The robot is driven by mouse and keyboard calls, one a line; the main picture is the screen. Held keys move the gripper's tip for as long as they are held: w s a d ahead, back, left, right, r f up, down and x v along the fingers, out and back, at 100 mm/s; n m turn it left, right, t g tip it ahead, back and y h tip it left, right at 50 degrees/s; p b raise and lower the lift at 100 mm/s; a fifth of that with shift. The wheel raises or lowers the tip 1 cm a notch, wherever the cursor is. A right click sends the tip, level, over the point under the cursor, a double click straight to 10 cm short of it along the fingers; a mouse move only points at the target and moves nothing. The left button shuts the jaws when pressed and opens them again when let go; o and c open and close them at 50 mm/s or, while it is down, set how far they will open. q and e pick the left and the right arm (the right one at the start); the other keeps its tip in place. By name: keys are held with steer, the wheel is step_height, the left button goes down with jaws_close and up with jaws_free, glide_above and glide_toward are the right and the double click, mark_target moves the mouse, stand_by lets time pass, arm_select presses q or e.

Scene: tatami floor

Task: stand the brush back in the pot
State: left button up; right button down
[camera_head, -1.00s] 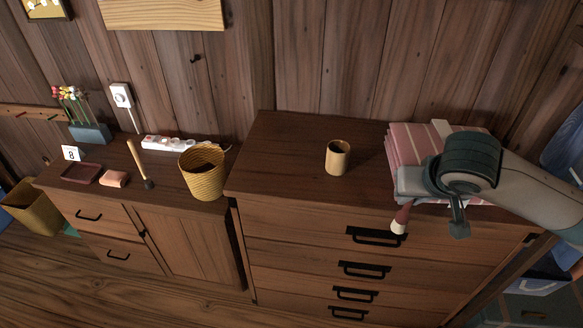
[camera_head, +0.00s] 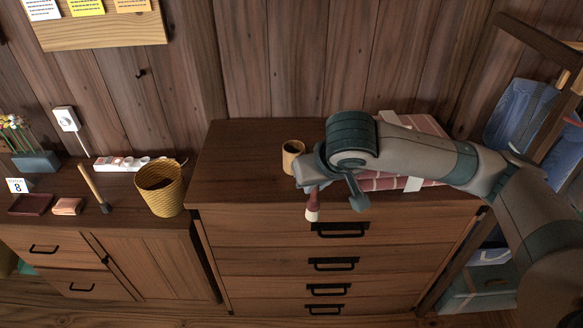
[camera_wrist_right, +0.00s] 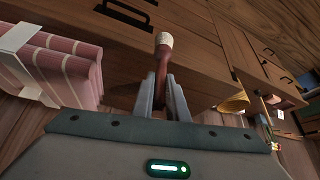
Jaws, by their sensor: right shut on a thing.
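My right gripper (camera_wrist_right: 160,88) is shut on the brush (camera_wrist_right: 162,58), which has a red-brown handle and a pale cream end. In the head view the brush (camera_head: 312,204) hangs below the gripper, pale end down, in front of the chest's front edge. The small tan pot (camera_head: 292,158) stands upright on the chest top, just behind and left of the gripper, which hides its lower right part. I cannot tell whether they touch. The wrist view does not show the pot. My left gripper is out of view.
Pink folded cloth (camera_head: 420,124) lies on the chest (camera_head: 235,150) behind my right arm. On the lower cabinet at left are a woven basket (camera_head: 160,188), a dark-ended wooden stick (camera_head: 92,185) and a power strip (camera_head: 120,163). The chest top left of the pot is clear.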

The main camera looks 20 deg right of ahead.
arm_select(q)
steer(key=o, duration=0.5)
arm_select(e)
steer(key=shift+w, duration=0.1)
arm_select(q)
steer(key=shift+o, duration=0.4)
arm_select(e)
steer(key=shift+w+r, duration=0.15)
steer(key=shift+w, duration=0.05)
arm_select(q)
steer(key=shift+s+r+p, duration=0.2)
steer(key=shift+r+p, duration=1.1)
arm_select(e)
steer(key=w+d+r+n+g+y, duration=0.1)
steer(key=w+n, duration=0.4)
steer(key=w, duration=0.6)
steer(key=w+d+r+n+g+y, duration=0.1)
steer(key=w+r+n+y, duration=0.2)
steer(key=w, duration=0.8)
steer(key=shift+r+n+y, duration=0.4)
steer(key=shift+r+n, duration=0.7)
steer(key=shift+r, duration=0.2)
steer(key=shift+d, duration=0.1)
